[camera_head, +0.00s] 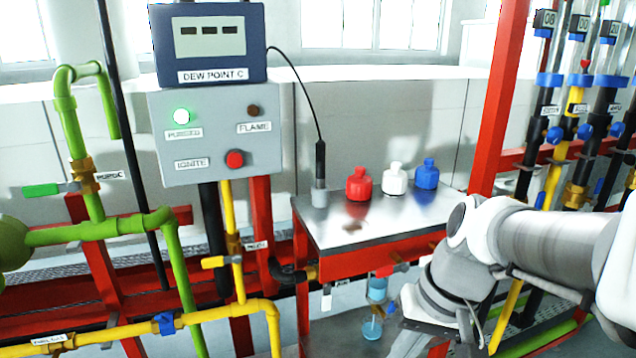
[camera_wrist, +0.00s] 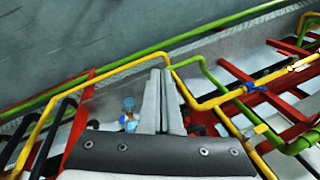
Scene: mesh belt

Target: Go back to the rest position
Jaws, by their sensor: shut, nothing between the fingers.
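My gripper (camera_wrist: 161,76) shows in the wrist view with its two grey fingers pressed together and nothing between them. It points out over green and yellow pipes and the floor, and no contact shows. In the head view my white and grey arm comes in from the right edge and bends down in front of the steel-topped bench (camera_head: 325,229). The wrist end hangs low at the bottom, right of a small blue-tinted vessel (camera_head: 372,328). The fingers cannot be made out there.
Red (camera_head: 359,186), white (camera_head: 395,180) and blue (camera_head: 427,175) bottles stand on the bench behind my arm. A grey control box (camera_head: 212,135) with a lit green lamp stands left. A yellow pipe (camera_head: 240,309) and green pipes (camera_head: 175,270) run at left; flow tubes stand right.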

